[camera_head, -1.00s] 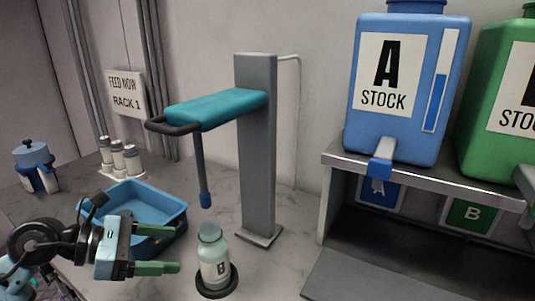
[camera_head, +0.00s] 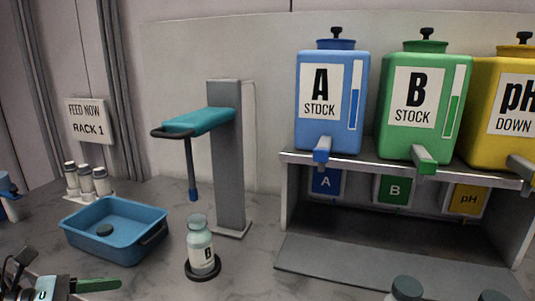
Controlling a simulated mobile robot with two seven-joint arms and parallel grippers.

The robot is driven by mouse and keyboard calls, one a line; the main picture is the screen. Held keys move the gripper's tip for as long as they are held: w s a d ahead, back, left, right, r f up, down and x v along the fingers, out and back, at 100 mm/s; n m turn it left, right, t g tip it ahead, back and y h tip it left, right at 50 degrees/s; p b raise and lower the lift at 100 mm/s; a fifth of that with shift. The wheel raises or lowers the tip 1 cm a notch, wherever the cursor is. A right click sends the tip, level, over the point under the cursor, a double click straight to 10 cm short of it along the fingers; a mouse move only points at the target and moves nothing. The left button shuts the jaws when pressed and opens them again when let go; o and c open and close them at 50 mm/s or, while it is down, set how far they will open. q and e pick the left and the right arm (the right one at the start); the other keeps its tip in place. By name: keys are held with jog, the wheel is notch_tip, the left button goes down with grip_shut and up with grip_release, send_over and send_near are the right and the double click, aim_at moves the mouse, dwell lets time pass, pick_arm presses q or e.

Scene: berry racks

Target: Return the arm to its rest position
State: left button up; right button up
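My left gripper (camera_head: 92,290) is at the lower left corner, partly cut off by the bottom edge. One green finger shows clearly, and the other is at the frame edge. The fingers look apart with nothing between them. It is in front of the blue tray (camera_head: 75,238) and left of a small bottle marked B (camera_head: 203,258), touching neither. The bottle stands upright on a round black base. My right gripper is not in view.
A grey post (camera_head: 229,160) with a teal arm and hanging probe (camera_head: 192,185) stands behind the bottle. A round dark piece (camera_head: 105,230) lies in the tray. Blue (camera_head: 332,130), green (camera_head: 440,150) and yellow (camera_head: 490,150) tanks stand on a shelf. Dark bottle tops (camera_head: 406,288) show at bottom right.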

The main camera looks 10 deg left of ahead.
pick_arm(q)
jog(key=s+d+f+n+t+y+p, duration=0.1)
jog(key=s+d+f+n+y+p, duration=0.15)
jog(key=f+n, duration=0.7)
jog(key=s+d+f+n+t+y+p, duration=0.1)
jog(key=s+f+n+y+p, duration=0.2)
jog(key=n, duration=1.1)
jog(key=s+d+f+n+t+y+p, duration=0.1)
jog(key=s+d+f+n+t+y, duration=0.15)
jog(key=s+f+n, duration=0.5)
jog(key=s+d+f+n+g+p, duration=0.1)
jog(key=s+d+f+n+g, duration=0.5)
jog(key=s+d+f+n, duration=0.2)
jog(key=shift+d+f+n+p, duration=0.3)
jog(key=shift+d+n+p, duration=0.1)
jog(key=shift+n, duration=0.7)
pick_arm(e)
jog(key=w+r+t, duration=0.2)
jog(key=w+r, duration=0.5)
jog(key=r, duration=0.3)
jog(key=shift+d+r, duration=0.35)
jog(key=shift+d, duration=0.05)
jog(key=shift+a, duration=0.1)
